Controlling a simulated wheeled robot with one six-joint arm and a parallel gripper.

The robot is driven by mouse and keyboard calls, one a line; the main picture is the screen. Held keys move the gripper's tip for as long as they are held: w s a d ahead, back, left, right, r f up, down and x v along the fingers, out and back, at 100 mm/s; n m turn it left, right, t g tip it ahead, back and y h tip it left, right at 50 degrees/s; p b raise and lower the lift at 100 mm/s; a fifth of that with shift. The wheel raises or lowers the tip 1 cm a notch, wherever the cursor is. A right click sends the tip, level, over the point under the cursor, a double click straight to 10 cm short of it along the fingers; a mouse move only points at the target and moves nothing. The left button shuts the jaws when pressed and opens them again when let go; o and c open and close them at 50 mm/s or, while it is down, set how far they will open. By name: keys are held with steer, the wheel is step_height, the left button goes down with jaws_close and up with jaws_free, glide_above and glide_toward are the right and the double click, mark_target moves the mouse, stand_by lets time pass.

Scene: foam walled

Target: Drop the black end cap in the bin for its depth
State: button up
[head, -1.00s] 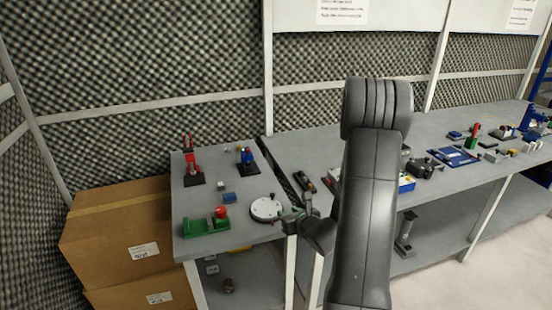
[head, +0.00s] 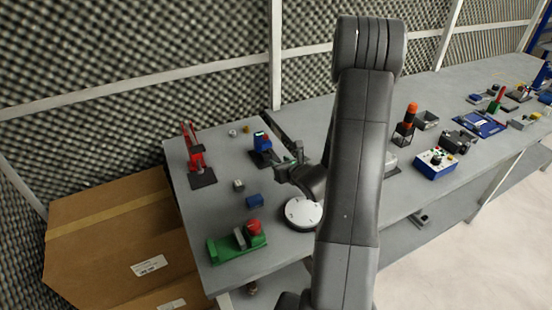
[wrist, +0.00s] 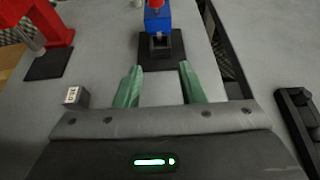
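I cannot make out a black end cap in either view, and I cannot tell which container is the bin for its depth. My gripper (wrist: 160,88) is open, with two green fingers apart and nothing seen between them. In the head view my gripper (head: 284,170) is over the left table, close to a blue device with a red top (head: 262,142). In the wrist view the blue device (wrist: 158,22) stands on a black base straight ahead of the fingers. My arm hides part of the tables.
Cardboard boxes (head: 120,240) stand left.

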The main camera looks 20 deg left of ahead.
mark_target(264, 152)
steer(key=o, duration=0.5)
steer(key=p+x, duration=0.3)
steer(key=x, duration=1)
steer(key=shift+w+a+f, duration=0.25)
steer(key=c, duration=1.1)
